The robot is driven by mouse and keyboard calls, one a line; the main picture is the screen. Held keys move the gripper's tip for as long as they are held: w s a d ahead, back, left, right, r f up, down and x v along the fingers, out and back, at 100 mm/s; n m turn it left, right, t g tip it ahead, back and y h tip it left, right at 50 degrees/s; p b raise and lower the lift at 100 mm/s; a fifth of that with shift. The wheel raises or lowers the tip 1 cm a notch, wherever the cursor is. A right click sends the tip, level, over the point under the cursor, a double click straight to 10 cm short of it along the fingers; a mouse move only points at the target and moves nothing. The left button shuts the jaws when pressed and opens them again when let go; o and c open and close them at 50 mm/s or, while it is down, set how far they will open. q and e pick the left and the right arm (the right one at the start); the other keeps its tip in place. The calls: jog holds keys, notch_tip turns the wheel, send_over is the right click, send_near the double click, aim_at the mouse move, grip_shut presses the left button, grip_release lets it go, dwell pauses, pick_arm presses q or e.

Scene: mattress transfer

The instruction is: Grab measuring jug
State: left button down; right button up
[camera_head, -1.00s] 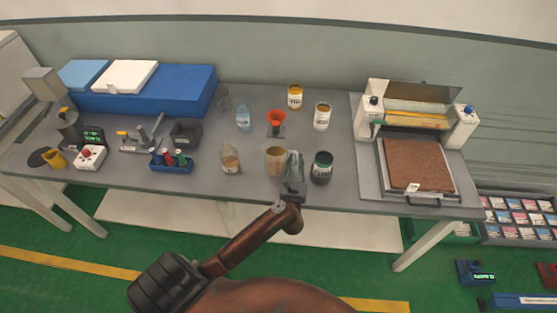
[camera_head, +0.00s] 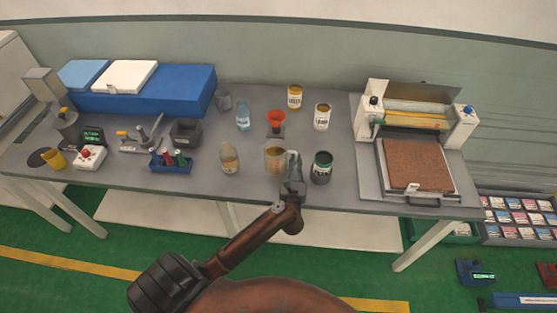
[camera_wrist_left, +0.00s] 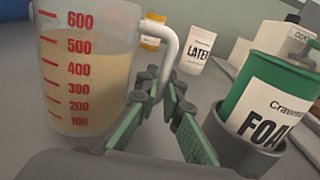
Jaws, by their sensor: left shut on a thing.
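The measuring jug (camera_head: 275,161) is clear with red marks up to 600 and a pale cream liquid inside. It stands upright near the front edge of the grey table. In the left wrist view the jug (camera_wrist_left: 85,75) fills the left side, with its white handle (camera_wrist_left: 171,48) turned toward the fingers. My left gripper (camera_head: 294,168) is at the jug's right side, shut on the handle. The fingertips (camera_wrist_left: 165,92) meet around the handle's lower part. My right gripper is not in view.
A dark green tin (camera_head: 321,168) stands close to the right of my left gripper; it also shows in the wrist view (camera_wrist_left: 265,95). A bottle (camera_head: 230,159) stands left of the jug.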

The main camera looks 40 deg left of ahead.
pick_arm(q)
jog(key=shift+r, duration=0.2)
jog(key=shift+r+p, duration=0.3)
jog(key=shift+r, duration=0.45)
jog(key=s+d+r+p, duration=0.2)
jog(key=s+d+r, duration=0.3)
jog(key=s+r, duration=0.6)
jog(key=shift+s+p, duration=0.35)
jog(key=shift+s, duration=0.55)
